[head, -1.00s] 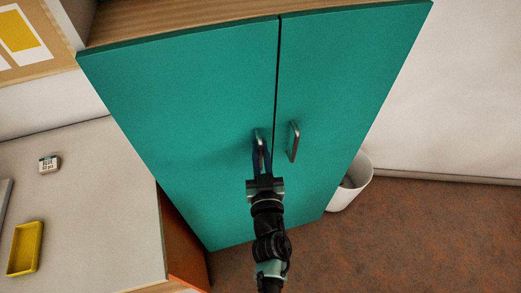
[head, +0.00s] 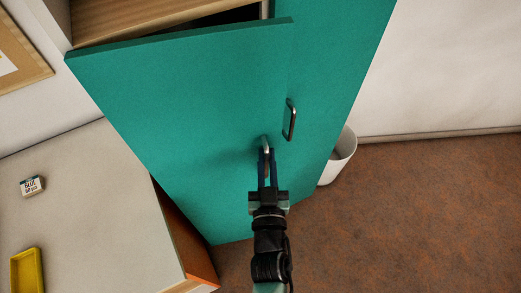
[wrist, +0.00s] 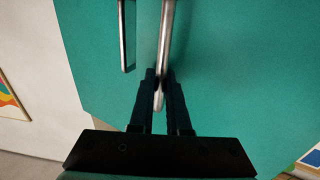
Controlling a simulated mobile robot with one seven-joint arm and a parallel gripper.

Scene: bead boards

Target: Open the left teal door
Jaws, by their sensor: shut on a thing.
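The left teal door (head: 180,125) stands partly open in the head view, with a dark gap along its top edge. Its metal handle (head: 266,143) is between the fingers of my gripper (head: 266,152), which is shut on it. In the wrist view my gripper (wrist: 164,82) has a finger on each side of the left door's handle (wrist: 166,40). The right teal door (head: 335,70) looks closed, and its handle (head: 290,119) is free. The cabinet's inside is mostly hidden behind the left door.
A grey-white desk (head: 80,205) stands at the left, with a small labelled box (head: 32,186) and a yellow tray (head: 27,270) on it. A white bin (head: 340,157) stands on the floor right of the cabinet. The brown floor (head: 420,220) at the right is clear.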

